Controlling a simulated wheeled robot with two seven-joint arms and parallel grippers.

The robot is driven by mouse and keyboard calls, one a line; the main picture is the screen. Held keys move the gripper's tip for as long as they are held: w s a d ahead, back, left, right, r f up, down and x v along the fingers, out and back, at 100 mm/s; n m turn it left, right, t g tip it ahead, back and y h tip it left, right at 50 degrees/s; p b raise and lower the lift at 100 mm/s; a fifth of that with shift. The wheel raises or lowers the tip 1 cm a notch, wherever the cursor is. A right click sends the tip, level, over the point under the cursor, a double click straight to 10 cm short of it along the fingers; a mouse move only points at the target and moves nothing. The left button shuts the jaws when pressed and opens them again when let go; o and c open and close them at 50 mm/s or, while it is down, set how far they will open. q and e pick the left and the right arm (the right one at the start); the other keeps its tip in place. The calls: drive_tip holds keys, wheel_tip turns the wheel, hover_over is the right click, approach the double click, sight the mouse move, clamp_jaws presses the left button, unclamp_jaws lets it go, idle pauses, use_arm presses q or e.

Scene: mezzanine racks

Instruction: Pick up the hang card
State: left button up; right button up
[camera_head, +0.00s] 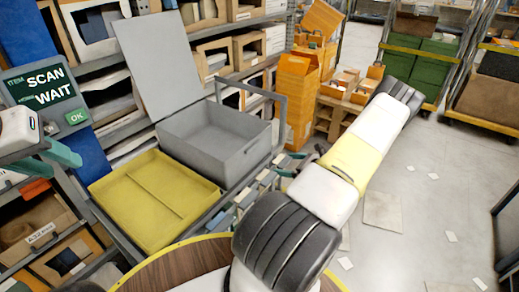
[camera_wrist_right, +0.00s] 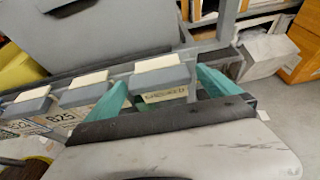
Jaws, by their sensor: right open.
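Several hang cards with grey tops and pale upper edges hang in a row along a rail. In the right wrist view one hang card (camera_wrist_right: 164,80) is between the teal fingers of my right gripper (camera_wrist_right: 164,88), which is open. I cannot tell if the fingers touch it. Its lower part is hidden behind the gripper body. Two more cards (camera_wrist_right: 84,92) hang to its left, with printed labels below. The row of cards (camera_head: 246,196) also shows in the head view. My left gripper (camera_head: 62,154) is at the far left by the screen, its opening unclear.
A yellow divided tray (camera_head: 135,222) and a grey open bin (camera_head: 245,160) stand behind the rail. A screen (camera_head: 47,92) reads SCAN and WAIT. Orange boxes (camera_head: 294,100) stand beyond. The floor on the right is mostly clear, with scattered papers.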

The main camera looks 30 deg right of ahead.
drive_tip(key=c, duration=1.4)
drive_tip(key=shift+o, duration=0.2)
drive_tip(key=shift+r, duration=0.15)
drive_tip(key=shift+r, duration=0.3)
drive_tip(key=r, duration=0.1)
drive_tip(key=s+r, duration=0.1)
drive_tip(key=shift+r, duration=0.4)
drive_tip(key=s+a+r, duration=0.1)
drive_tip(key=s, duration=1.4)
drive_tip(key=shift+a+r, duration=0.15)
drive_tip(key=shift+a, duration=0.2)
